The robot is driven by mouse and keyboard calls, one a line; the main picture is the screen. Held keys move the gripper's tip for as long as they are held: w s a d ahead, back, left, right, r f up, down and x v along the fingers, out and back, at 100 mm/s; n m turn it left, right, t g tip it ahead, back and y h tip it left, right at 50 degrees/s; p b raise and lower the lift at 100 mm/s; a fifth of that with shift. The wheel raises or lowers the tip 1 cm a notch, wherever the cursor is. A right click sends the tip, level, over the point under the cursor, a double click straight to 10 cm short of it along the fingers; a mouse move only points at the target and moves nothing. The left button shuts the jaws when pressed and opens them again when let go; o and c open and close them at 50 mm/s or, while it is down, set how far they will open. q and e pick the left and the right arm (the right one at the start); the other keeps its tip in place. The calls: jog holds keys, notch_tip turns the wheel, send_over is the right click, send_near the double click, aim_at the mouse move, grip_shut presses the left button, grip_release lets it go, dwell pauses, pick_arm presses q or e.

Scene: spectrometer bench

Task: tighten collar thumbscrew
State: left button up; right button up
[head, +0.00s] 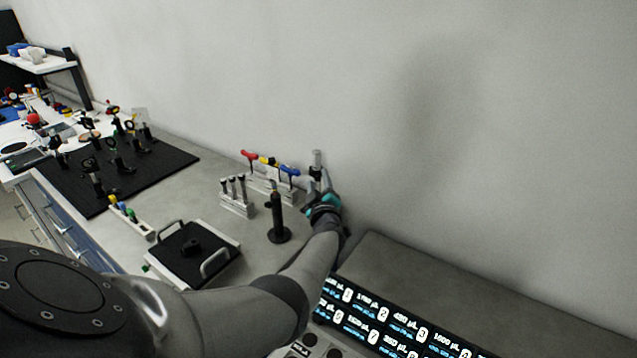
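A black post holder (277,214) on a round base stands upright on the bench, left of my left gripper. Its top is narrow; a collar or thumbscrew on it is too small to make out. My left gripper (318,183) is beyond the post holder and to its right, close to the wall, with its fingers pointing away from me. A small silver-topped piece (317,158) shows just past the fingertips; I cannot tell whether the fingers touch it. The finger gap is too small to read. My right gripper is out of view.
A rack with red, yellow and blue handled tools (289,172) stands behind the post holder, beside a small block with posts (237,207). A black breadboard (165,163) with optics is farther left. A lit display (395,320) is near right.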

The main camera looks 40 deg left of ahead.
pick_arm(q)
jog(key=shift+d, duration=0.1)
jog(key=shift+s+d+p, duration=0.2)
jog(key=shift+p, duration=0.15)
jog(key=p+v, duration=0.4)
jog(key=v, duration=1)
jog(key=shift+s+d, duration=0.2)
